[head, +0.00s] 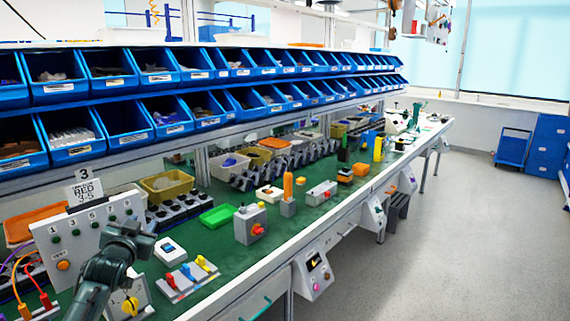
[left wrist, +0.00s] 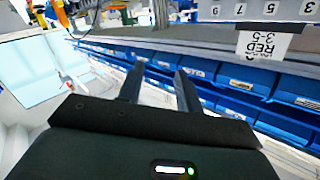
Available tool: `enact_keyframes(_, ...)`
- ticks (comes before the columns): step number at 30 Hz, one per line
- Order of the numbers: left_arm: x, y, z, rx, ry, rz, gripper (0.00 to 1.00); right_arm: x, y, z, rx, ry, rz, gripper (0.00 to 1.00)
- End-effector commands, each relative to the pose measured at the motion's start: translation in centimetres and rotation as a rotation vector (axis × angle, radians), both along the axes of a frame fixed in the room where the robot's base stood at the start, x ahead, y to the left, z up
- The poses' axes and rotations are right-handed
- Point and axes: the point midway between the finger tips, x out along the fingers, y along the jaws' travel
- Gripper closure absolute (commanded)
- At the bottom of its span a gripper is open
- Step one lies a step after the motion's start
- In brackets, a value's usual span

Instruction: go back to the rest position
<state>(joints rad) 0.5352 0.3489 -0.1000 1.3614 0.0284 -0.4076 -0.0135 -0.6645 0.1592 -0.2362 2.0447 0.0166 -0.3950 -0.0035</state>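My left arm rises from the bottom left of the head view, and its dark gripper (head: 136,242) is in front of the white numbered panel (head: 98,232), above the bench. In the left wrist view the two dark fingers (left wrist: 160,72) are apart with nothing between them. A yellow rotary knob (head: 130,306) on a white box is just below the gripper, partly hidden by my arm. The gripper is not touching the knob. My right gripper is in neither view.
Blue bins (head: 125,121) line the racks behind. The floor (head: 440,240) to the right is clear.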

Motion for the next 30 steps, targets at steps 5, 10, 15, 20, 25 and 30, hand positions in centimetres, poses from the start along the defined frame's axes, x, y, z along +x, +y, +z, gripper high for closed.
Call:
enact_keyframes(5,-4.2,-4.1,-7.5,-0.013,0.086,-0.067,0.65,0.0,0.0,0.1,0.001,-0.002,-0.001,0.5)
enact_keyframes(10,-10.0,-8.2,-14.2,-0.045,0.183,-0.132,0.65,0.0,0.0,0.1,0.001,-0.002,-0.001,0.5)
enact_keyframes(15,-19.3,-13.3,-21.0,-0.113,0.308,-0.205,0.65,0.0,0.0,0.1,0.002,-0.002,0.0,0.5)
enact_keyframes(20,-29.1,-17.6,-24.7,-0.203,0.426,-0.254,0.65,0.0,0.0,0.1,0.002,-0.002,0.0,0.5)
enact_keyframes(25,-36.3,-20.2,-25.6,-0.28,0.509,-0.272,0.65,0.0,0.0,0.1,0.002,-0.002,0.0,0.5)
enact_keyframes(30,-39.1,-21.2,-25.6,-0.314,0.542,-0.276,0.65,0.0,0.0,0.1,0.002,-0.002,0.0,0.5)
